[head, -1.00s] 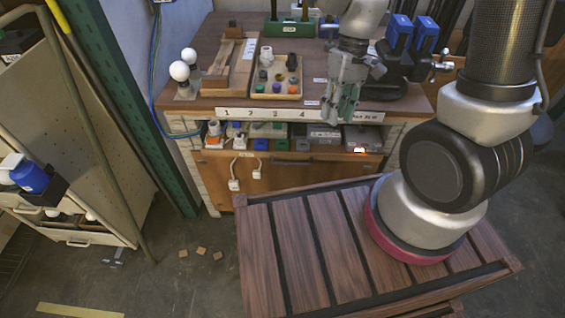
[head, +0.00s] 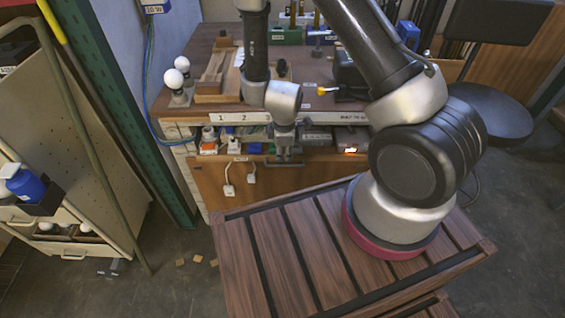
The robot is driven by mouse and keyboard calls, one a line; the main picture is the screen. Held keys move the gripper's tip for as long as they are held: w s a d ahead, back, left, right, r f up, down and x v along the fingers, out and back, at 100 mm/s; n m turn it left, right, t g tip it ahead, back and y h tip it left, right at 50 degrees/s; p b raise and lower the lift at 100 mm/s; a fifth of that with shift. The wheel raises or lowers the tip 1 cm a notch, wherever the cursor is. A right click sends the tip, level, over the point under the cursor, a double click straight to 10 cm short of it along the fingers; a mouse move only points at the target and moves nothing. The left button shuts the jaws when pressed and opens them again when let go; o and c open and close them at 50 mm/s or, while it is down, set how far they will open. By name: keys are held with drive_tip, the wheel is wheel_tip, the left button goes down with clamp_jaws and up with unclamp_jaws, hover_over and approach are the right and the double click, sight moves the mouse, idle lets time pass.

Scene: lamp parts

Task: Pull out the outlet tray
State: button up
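The outlet tray is the low compartment under the bench top, with an orange-brown wooden front (head: 330,178). Outlets, plugs and small boxes show in its opening, and white plugs (head: 229,190) hang on cords over the front. A dark bar handle (head: 285,164) sits near the top middle of the front. My gripper (head: 284,153) points down at this handle, in front of the tray. The fingertips are small and overlap the handle. I cannot tell whether they touch it or are closed around it.
The bench top (head: 205,103) above has a numbered white front edge, white bulbs (head: 178,72) at left and a wooden tray. A slatted wooden platform (head: 250,262) under my arm stands close before the bench. A black chair (head: 489,112) stands at right. Floor at left is partly clear.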

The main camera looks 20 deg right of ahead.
sight(284, 165)
drive_tip(key=shift+w+d+f, duration=0.1)
drive_tip(key=shift+w+f, duration=0.1)
drive_tip(key=shift+f, duration=1.05)
drive_tip(key=shift+w+d+f, duration=0.1)
drive_tip(key=shift+w+f, duration=0.15)
drive_tip(key=shift+f, duration=1)
drive_tip(key=shift+w+f, duration=0.2)
drive_tip(key=shift+f, duration=1.05)
clamp_jaws()
